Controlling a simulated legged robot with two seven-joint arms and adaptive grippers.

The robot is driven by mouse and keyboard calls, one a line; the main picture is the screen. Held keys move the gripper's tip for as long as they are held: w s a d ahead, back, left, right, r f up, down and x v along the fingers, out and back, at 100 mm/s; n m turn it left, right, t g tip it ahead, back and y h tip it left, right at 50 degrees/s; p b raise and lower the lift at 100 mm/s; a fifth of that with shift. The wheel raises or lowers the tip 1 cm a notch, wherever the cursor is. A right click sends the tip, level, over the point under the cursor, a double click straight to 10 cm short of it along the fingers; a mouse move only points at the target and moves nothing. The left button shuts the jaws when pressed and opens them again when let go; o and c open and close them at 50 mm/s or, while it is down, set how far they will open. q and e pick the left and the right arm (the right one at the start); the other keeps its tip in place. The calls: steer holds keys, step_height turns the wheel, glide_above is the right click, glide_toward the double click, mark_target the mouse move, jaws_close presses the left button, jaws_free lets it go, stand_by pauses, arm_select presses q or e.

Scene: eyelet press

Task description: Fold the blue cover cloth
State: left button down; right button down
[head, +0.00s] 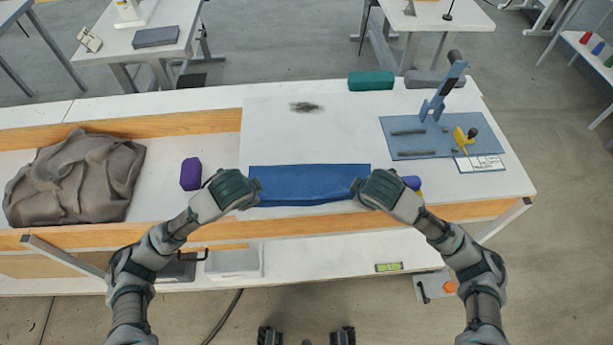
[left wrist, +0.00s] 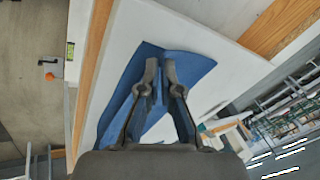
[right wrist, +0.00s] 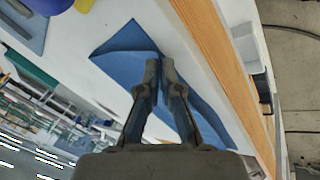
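The blue cover cloth (head: 308,185) lies as a narrow rectangular strip near the front of the white table, with a rumpled near side. My left gripper (head: 257,190) is at its left end. In the left wrist view the fingers (left wrist: 160,68) are close together, with a ridge of cloth (left wrist: 190,68) between them. My right gripper (head: 358,188) is at its right end. In the right wrist view its fingertips (right wrist: 160,68) are nearly together on a raised fold of the cloth (right wrist: 122,48). The grippers partly hide both ends.
A purple block (head: 190,174) stands left of the cloth, and a crumpled grey-brown cloth (head: 75,180) lies farther left. A blue mat (head: 410,149) with a hand press (head: 440,95) and a yellow tool (head: 463,137) is at right. The table behind the cloth is mostly clear.

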arm_select(q)
steer(key=shift+s+f, duration=0.1)
steer(key=shift+f, duration=0.45)
arm_select(e)
steer(key=shift+s+f, duration=0.1)
steer(key=shift+f, duration=0.45)
arm_select(q)
steer(key=shift+s+t, duration=0.1)
steer(key=shift+t, duration=0.2)
arm_select(e)
steer(key=shift+s+t, duration=0.1)
steer(key=shift+t, duration=0.2)
arm_select(q)
steer(key=shift+r, duration=0.1)
arm_select(e)
steer(key=shift+r, duration=0.1)
arm_select(q)
steer(key=c, duration=1)
jaws_free()
steer(key=shift+c, duration=0.2)
arm_select(e)
steer(key=c, duration=1)
jaws_free()
steer(key=shift+c, duration=0.2)
